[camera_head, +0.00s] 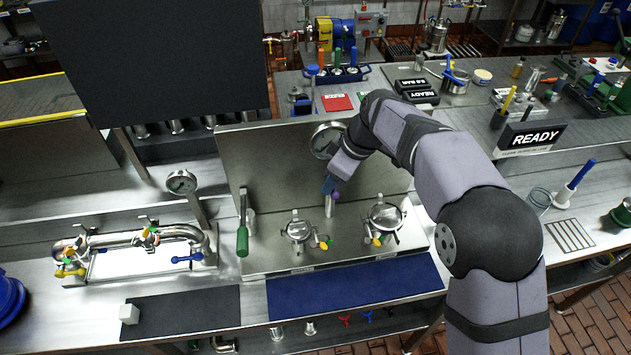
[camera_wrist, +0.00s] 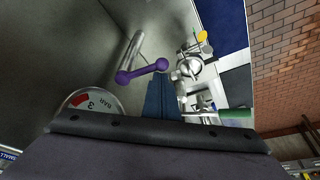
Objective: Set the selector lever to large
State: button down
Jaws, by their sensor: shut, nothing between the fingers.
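The purple selector lever (camera_wrist: 143,70) shows in the wrist view as a short bar with a rounded knob at each end, beside a steel post (camera_wrist: 131,50). In the head view only a small purple part of the lever (camera_head: 336,196) shows, above the steel panel between the two round fittings. My gripper (camera_head: 328,186) is shut and empty, its blue fingers pointing down at the lever. In the wrist view the fingertips (camera_wrist: 160,76) are right by one knob; I cannot tell whether they touch it.
A round gauge (camera_head: 326,140) stands behind my gripper. A left round fitting (camera_head: 298,230) and a right one (camera_head: 384,217) flank the lever. A green-handled lever (camera_head: 242,240) is further left. The blue mat (camera_head: 355,287) in front is clear.

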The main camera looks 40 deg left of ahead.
jog(key=w+d+n+g, duration=0.1)
jog(key=n, duration=0.1)
jog(key=shift+w+d+n, duration=0.1)
jog(key=shift+d+n, duration=0.1)
jog(key=shift+n, duration=0.2)
jog(key=shift+w+d, duration=0.45)
jog(key=shift+w, duration=0.2)
jog(key=shift+w+d, duration=0.4)
jog(key=shift+w, duration=0.4)
jog(key=shift+r, duration=0.1)
jog(key=s+a, duration=0.1)
jog(key=s+a+r, duration=0.1)
jog(key=s+a, duration=0.1)
jog(key=shift+r, duration=0.1)
jog(key=w+v, duration=0.1)
jog(key=v, duration=0.8)
jog(key=shift+a+r+b, duration=0.2)
jog(key=shift+a+b, duration=0.1)
jog(key=shift+b, duration=0.05)
